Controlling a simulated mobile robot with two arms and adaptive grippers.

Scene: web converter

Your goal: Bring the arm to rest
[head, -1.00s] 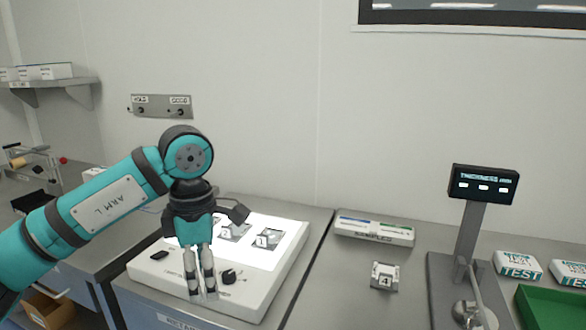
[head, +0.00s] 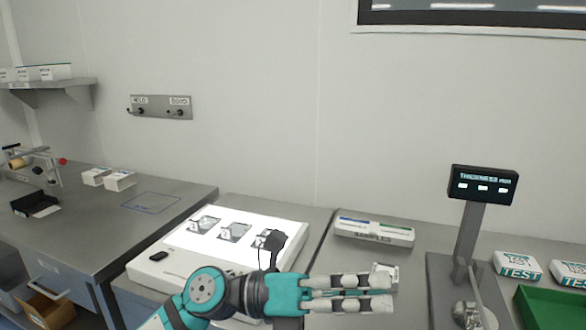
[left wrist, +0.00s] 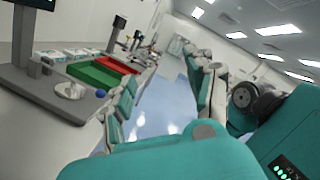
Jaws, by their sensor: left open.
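My left arm comes in low at the bottom of the head view, teal and grey. Its left gripper (head: 390,293) points to the right, with two pale fingers lying nearly parallel and a gap between them. It is open and holds nothing. In the left wrist view, teal parts of my arm fill the foreground. My right gripper does not show in either view.
The lit white light box (head: 180,268) holds three dark sample pieces. A thickness gauge (head: 483,186) stands to the right, beside a green tray (head: 548,308) and white TEST boxes (head: 517,266). A SAMPLES box (head: 374,232) lies behind. The left counter (head: 90,215) has open room.

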